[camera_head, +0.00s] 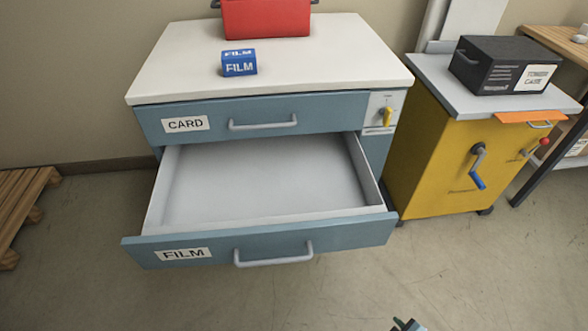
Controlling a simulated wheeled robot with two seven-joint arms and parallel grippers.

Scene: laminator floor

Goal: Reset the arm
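A small tip at the bottom edge (408,325), right of centre, looks like the end of my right gripper. Most of it is cut off, so whether it is open or shut does not show. It is below and apart from the drawer labelled FILM (220,253). My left gripper is not in view. The FILM drawer is pulled far out and its visible inside is empty. The drawer labelled CARD (335,117) above it is shut. A blue box marked FILM (239,64) stands on the white cabinet top (330,62).
A red box (266,18) stands at the back of the cabinet top. At right, a yellow machine (425,170) with a blue-handled crank (478,165) carries a black case (500,65). A wooden pallet (22,205) lies at left. The floor in front is clear.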

